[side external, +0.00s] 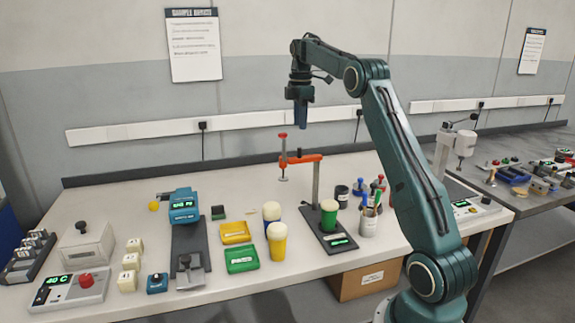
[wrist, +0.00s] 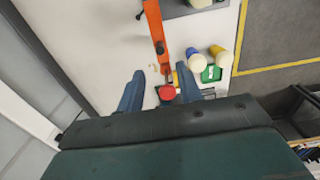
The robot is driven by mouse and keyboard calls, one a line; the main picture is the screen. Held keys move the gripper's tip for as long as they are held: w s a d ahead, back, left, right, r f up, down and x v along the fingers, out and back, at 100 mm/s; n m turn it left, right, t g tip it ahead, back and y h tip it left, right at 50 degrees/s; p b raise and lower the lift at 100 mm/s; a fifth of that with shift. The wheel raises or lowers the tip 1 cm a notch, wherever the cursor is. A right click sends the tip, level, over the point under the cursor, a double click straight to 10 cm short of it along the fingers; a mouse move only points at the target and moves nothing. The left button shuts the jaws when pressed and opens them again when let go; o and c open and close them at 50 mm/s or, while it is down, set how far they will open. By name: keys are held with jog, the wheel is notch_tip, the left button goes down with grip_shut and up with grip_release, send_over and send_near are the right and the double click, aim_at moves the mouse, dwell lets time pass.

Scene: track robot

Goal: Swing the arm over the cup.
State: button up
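Several cups stand on the white bench in the side view, and I cannot tell which one the task means. A yellow cup with a cream top (side external: 278,245) is in front of a blue cup with a cream top (side external: 270,213). Two cream-topped cups (wrist: 217,51) show in the wrist view, right of my fingers. My gripper (side external: 300,126) hangs high above the back of the bench, pointing down, apart from every cup. In the wrist view its two fingers (wrist: 160,70) are spread and nothing is held.
An orange arm on a post (side external: 303,159) with a red-topped plunger (side external: 283,151) stands below my gripper. A pen holder (side external: 368,222) and a dark cup (side external: 342,196) are at the right. A teal device (side external: 184,206) and green tray (side external: 241,259) stand left.

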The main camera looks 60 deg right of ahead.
aim_at(300, 149)
notch_tip(300, 149, down, 10)
jog(key=shift+r, duration=0.1)
dwell(0.4)
grip_shut()
